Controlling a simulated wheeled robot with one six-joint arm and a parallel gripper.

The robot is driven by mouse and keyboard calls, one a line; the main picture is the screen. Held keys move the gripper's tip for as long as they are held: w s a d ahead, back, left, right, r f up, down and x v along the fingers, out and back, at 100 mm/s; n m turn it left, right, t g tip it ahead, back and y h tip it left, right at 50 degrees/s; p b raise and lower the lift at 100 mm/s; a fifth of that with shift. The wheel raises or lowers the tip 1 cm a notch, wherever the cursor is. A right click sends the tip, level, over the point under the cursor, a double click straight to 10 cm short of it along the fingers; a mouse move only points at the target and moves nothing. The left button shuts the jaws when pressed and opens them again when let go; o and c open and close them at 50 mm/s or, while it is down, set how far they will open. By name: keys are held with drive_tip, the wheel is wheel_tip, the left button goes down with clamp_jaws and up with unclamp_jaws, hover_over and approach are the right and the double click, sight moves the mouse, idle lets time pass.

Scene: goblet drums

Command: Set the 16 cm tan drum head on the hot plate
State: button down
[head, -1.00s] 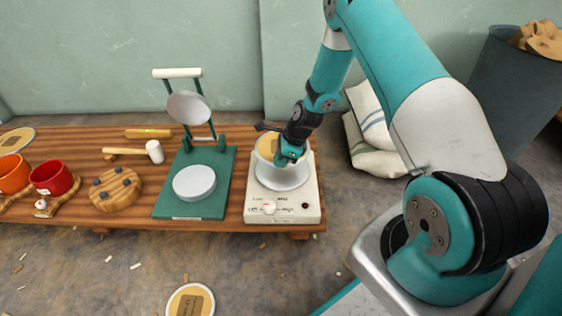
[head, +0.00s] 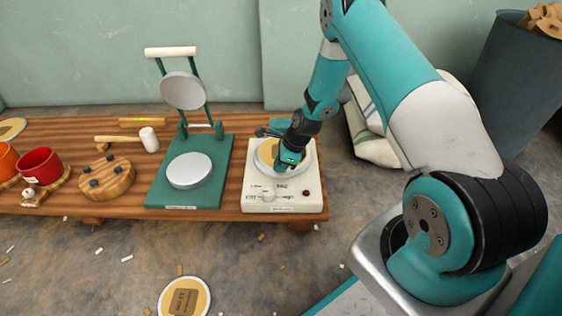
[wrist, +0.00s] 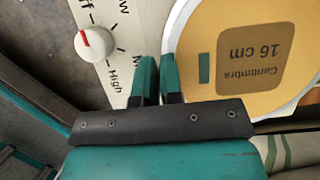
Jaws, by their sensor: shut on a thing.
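The 16 cm tan drum head (head: 267,151) has a pale rim and lies over the round top of the hot plate (head: 283,203). Its brown label reading 16 cm shows in the wrist view (wrist: 228,92). My gripper (head: 289,163) is shut on the drum head's near edge, with the rim between its fingers (wrist: 160,75). Whether the drum head rests on the plate or hangs just above it, I cannot tell. The hot plate's red-marked dial (wrist: 95,44) is left of the fingers in the wrist view.
A green press (head: 211,190) stands left of the hot plate. Further left are a mallet (head: 148,139), a wooden block (head: 106,178) and a red pot (head: 39,167). Another tan disc (head: 184,298) lies on the floor. White sacks (head: 368,140) and a dark bin (head: 515,75) stand to the right.

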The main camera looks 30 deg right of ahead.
drive_tip(key=shift+f, duration=0.3)
drive_tip(key=shift+w+a+p, duration=0.1)
drive_tip(key=shift+a+p, duration=0.05)
drive_tip(key=shift+p, duration=0.15)
drive_tip(key=shift+f, duration=0.15)
idle(0.4)
drive_tip(key=c, duration=1.2)
unclamp_jaws()
drive_tip(key=p+v, duration=0.8)
drive_tip(key=v, duration=0.9)
